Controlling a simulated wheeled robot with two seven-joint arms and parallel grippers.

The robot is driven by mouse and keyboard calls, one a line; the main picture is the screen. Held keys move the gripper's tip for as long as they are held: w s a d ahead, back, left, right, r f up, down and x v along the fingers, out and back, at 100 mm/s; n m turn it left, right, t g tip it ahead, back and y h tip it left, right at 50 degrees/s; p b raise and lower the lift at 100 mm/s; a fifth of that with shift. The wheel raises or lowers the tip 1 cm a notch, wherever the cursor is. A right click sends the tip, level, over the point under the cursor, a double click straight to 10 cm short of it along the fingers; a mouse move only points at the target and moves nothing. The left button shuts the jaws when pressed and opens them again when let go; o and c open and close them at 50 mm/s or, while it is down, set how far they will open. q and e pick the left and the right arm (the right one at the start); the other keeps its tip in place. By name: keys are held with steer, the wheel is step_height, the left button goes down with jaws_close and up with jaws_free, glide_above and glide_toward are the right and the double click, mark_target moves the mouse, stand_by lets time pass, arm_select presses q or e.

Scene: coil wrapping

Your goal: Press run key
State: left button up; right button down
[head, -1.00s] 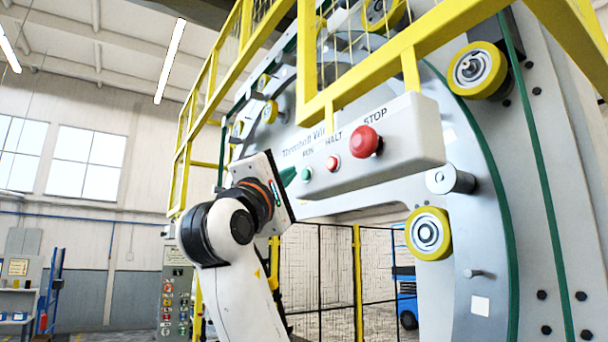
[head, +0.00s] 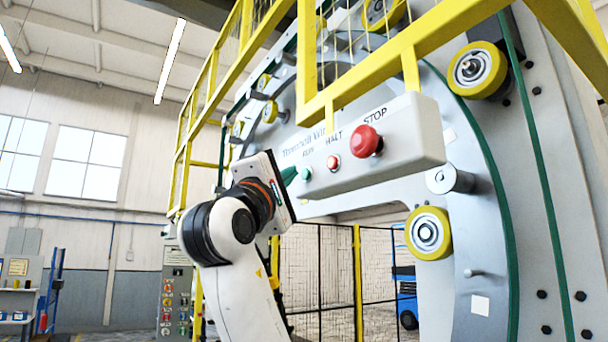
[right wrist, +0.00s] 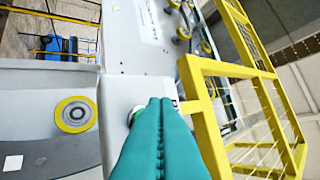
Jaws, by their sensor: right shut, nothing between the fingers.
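The green run key (head: 306,174) is on the grey control box (head: 405,150), at the left of its row of buttons, under the label RUN. My right gripper (head: 291,175) is just left of the run key in the head view, its green fingertips pointing at it. I cannot tell whether they touch. In the right wrist view the teal fingers (right wrist: 160,104) are pressed together with nothing between them, over the pale box face. My left gripper is not in view.
A red halt button (head: 333,162) and a larger red stop button (head: 366,141) sit to the right of the run key. A yellow guard frame (head: 313,70) stands above the box. Yellow rollers (head: 428,233) are on the big ring machine below and to the right.

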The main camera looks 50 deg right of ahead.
steer(key=shift+s+d, duration=0.15)
steer(key=shift+d, duration=0.25)
